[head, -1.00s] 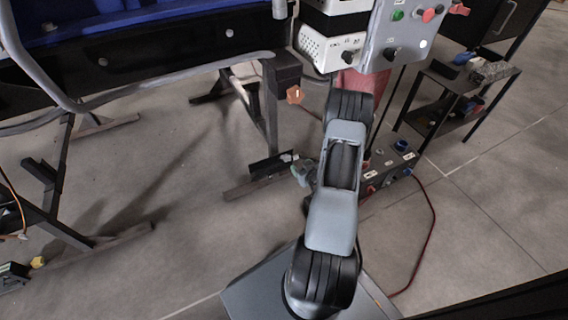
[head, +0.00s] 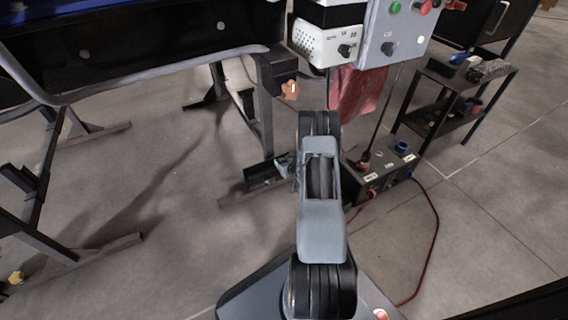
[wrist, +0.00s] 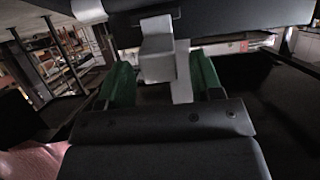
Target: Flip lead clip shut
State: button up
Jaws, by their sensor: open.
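In the wrist view my gripper (wrist: 161,66) shows two green fingers standing well apart. A pale grey stepped block with a narrow downward tab (wrist: 157,58) appears in the gap between them. I cannot tell whether it is the lead clip, or whether the fingers touch it. In the head view my arm rises in front of the equipment and hides my gripper. I cannot make out a lead clip for certain there.
A grey control box (head: 402,32) and a white unit (head: 328,44) hang above a red cloth (head: 357,92). A black socket box (head: 385,170) with a red cable stands on the floor. A dark framed conveyor (head: 120,60) is left, a shelf (head: 460,85) right.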

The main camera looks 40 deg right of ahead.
jog(key=shift+w+f, duration=0.1)
jog(key=shift+w, duration=0.2)
jog(key=c, duration=0.9)
jog(key=shift+c, duration=0.2)
notch_tip(320, 180, down, 7)
jog(key=s+t+h, duration=0.2)
jog(key=t, duration=1.1)
jog(key=shift+t, duration=0.4)
